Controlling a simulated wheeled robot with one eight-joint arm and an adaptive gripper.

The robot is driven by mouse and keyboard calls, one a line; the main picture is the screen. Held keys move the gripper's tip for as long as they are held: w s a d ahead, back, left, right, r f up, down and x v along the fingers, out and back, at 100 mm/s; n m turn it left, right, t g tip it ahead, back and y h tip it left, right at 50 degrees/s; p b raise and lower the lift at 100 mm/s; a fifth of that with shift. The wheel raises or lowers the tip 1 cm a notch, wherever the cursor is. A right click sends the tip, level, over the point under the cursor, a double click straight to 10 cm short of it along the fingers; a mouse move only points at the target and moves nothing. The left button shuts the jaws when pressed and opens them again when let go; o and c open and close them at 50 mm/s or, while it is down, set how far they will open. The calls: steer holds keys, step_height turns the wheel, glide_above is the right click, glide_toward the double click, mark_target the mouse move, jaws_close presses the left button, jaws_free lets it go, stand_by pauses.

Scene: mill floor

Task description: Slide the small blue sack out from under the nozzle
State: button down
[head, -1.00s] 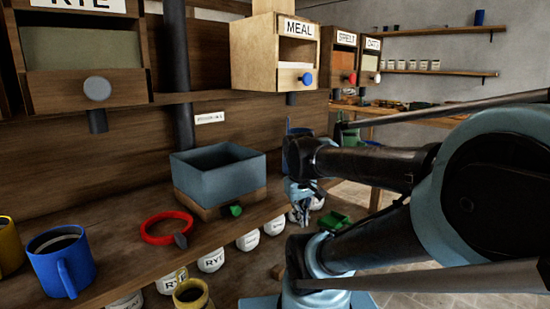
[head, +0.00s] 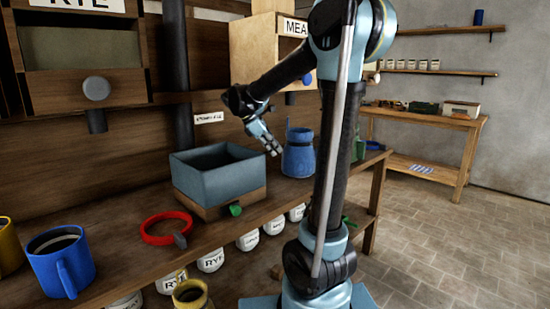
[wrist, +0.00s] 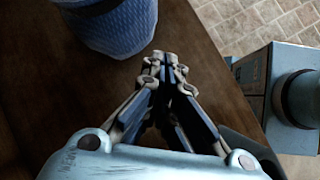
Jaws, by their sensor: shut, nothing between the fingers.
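The small blue sack (head: 299,158) stands upright on the wooden bench, below the dark nozzle (head: 290,99) of the MEAL bin (head: 258,55). Part of my arm covers the bin's right side. My gripper (head: 275,151) is shut and empty, pointing down, just left of the sack in the head view. In the wrist view its fingertips (wrist: 163,60) are together above the dark bench top, and the sack's woven blue side (wrist: 112,22) is close by at the top left. I cannot tell whether they touch.
A grey-blue open box (head: 213,183) on a wooden base with a green knob is left of the gripper. A red ring (head: 150,238) and a blue mug (head: 62,265) are further left on the bench (head: 120,220). White jars stand on the shelf below.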

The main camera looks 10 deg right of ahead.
steer(key=w+a+r+n+h, duration=0.1)
steer(key=w+a+n+h, duration=0.1)
steer(key=w+a+n, duration=0.45)
steer(key=d+f+m, duration=0.1)
steer(key=d+f, duration=0.1)
steer(key=w+d+f+m, duration=0.1)
steer(key=d+f, duration=0.1)
steer(key=d, duration=0.1)
steer(key=w+d+f+m, duration=0.1)
steer(key=d+f, duration=0.1)
steer(key=d, duration=0.1)
steer(key=shift+w+d+f+t, duration=0.1)
steer(key=shift+w+f+t, duration=0.15)
steer(key=shift+f+t, duration=0.1)
steer(key=shift+d, duration=0.1)
